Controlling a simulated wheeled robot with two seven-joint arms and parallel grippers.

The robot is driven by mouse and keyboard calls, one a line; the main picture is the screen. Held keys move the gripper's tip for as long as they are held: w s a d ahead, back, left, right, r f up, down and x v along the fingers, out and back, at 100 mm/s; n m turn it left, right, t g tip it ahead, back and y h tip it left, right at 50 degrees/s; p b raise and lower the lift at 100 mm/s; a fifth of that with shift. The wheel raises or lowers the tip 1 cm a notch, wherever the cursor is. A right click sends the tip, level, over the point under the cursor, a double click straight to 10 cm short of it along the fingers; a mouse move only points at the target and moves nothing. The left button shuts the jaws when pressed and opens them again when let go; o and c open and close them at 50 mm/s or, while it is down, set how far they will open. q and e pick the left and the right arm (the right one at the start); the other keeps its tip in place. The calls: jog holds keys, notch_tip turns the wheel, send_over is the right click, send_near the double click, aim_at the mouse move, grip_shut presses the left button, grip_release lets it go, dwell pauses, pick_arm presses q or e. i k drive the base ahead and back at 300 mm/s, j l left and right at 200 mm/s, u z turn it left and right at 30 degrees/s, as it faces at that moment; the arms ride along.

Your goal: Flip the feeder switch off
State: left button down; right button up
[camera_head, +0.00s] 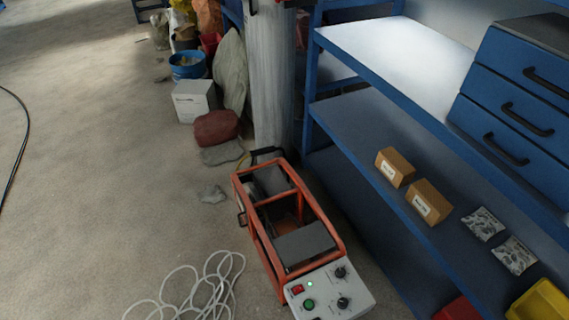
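The feeder (262,226) is an orange-framed machine standing on the floor, low in the middle of the view. Its light grey control panel (326,302) faces the near end. A red switch (297,289) sits at the panel's upper left, with a small lit green lamp (310,284) beside it. A green button (309,304) and two black knobs (341,272) are also on the panel. The switch is too small to tell its position. Neither of my grippers is in view.
A blue shelf unit (400,88) with cardboard boxes (429,202) and blue drawers (517,103) stands close on the right. White cable (192,290) lies coiled on the floor left of the feeder. A pillar (270,90), a red sack (216,127) and a white box (194,100) stand behind. The left floor is mostly clear.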

aim_at(297, 290)
jog(key=k+j, duration=0.1)
jog(key=k, duration=0.4)
jog(key=k+j, duration=0.1)
jog(key=k, duration=0.35)
